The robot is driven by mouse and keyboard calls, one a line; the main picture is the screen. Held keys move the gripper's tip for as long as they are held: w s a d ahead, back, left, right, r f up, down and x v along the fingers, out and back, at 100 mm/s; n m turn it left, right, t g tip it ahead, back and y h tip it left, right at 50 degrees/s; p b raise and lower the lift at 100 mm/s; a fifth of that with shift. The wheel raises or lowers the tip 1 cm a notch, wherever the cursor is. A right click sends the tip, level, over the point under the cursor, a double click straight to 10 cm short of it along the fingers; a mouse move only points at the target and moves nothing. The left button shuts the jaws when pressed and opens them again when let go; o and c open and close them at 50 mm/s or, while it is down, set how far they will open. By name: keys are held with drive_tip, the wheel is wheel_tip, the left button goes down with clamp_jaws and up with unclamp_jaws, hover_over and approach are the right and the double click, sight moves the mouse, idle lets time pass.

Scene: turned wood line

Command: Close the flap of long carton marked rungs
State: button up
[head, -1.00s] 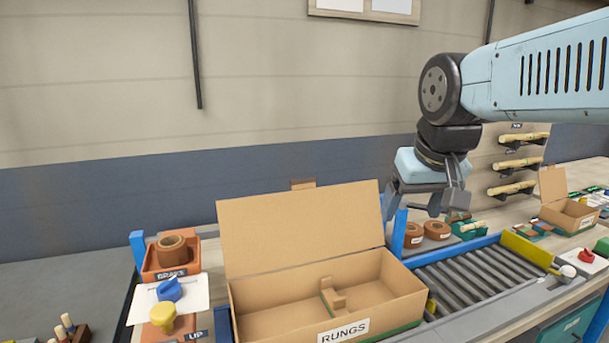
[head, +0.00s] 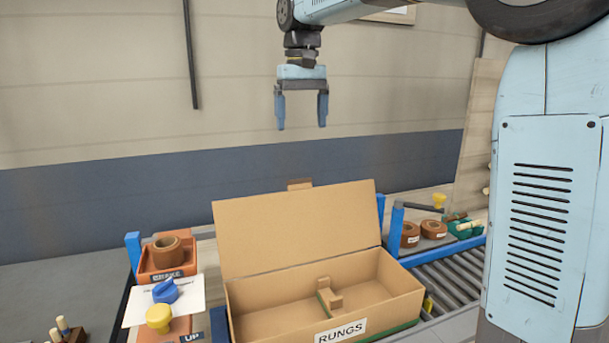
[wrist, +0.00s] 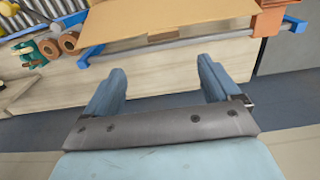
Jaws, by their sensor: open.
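The long carton marked RUNGS (head: 350,315) stands open at the front middle of the head view. Its flap (head: 298,228) is raised at the back edge and leans slightly backward. Inside, a small cardboard insert (head: 329,296) shows, and the rest of the floor looks bare. My gripper (head: 302,126) hangs above and behind the flap, fingers pointing down, open and empty, apart from the carton. In the wrist view my gripper (wrist: 162,78) shows two spread blue fingers, with the flap (wrist: 165,22) beyond them at the top.
Left of the carton are an orange bin marked BRAKE (head: 168,260), a blue knob (head: 165,291) and a yellow knob (head: 159,318). Blue posts (head: 397,228) rise near the carton. Brown rolls (head: 420,232) and a roller conveyor (head: 450,275) lie to the right. Air around my gripper is clear.

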drive_tip(key=f, duration=1.3)
drive_tip(key=shift+w+a+f, duration=0.3)
drive_tip(key=shift+f, duration=0.05)
drive_tip(key=shift+c, duration=0.3)
